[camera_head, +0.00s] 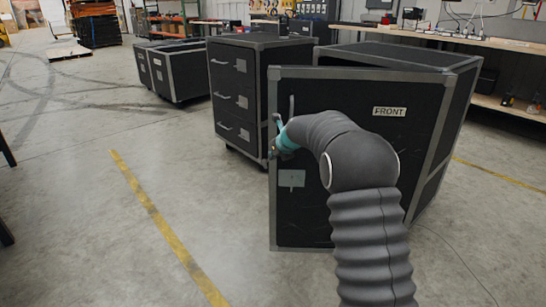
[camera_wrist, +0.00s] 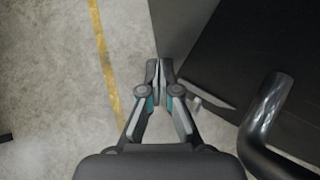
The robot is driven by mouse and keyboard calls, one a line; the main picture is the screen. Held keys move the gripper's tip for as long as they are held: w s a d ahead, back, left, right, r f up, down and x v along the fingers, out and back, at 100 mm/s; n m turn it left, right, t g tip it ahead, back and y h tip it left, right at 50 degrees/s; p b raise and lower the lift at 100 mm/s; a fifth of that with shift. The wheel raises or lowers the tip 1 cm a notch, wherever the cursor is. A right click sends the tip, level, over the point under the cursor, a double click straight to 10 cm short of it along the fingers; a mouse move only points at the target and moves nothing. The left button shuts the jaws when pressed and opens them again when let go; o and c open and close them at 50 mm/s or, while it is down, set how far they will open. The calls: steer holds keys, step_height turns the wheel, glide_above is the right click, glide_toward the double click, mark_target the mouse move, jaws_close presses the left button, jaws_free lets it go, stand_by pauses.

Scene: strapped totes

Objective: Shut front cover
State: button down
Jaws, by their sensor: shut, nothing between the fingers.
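The front cover (camera_head: 350,100) is a black panel with a grey metal frame and a FRONT label, on a large black case (camera_head: 400,54). It stands partly open: its left edge is swung out from the case and its right edge meets the case. A handle (camera_head: 291,105) is near its left edge and also shows as a dark bar in the wrist view (camera_wrist: 265,120). My gripper (camera_head: 276,148) is at the cover's left edge, below the handle. In the wrist view my gripper (camera_wrist: 163,68) is shut and empty, its tips by the grey edge strip (camera_wrist: 182,25); contact is unclear.
A black drawer case (camera_head: 236,95) stands just left of the cover, behind my gripper. Low black cases (camera_head: 180,75) are farther left. A workbench (camera_head: 470,42) runs along the back right. The concrete floor with a yellow line (camera_head: 150,205) is clear at the left front.

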steer(key=shift+w+a, duration=0.1)
steer(key=shift+w, duration=0.15)
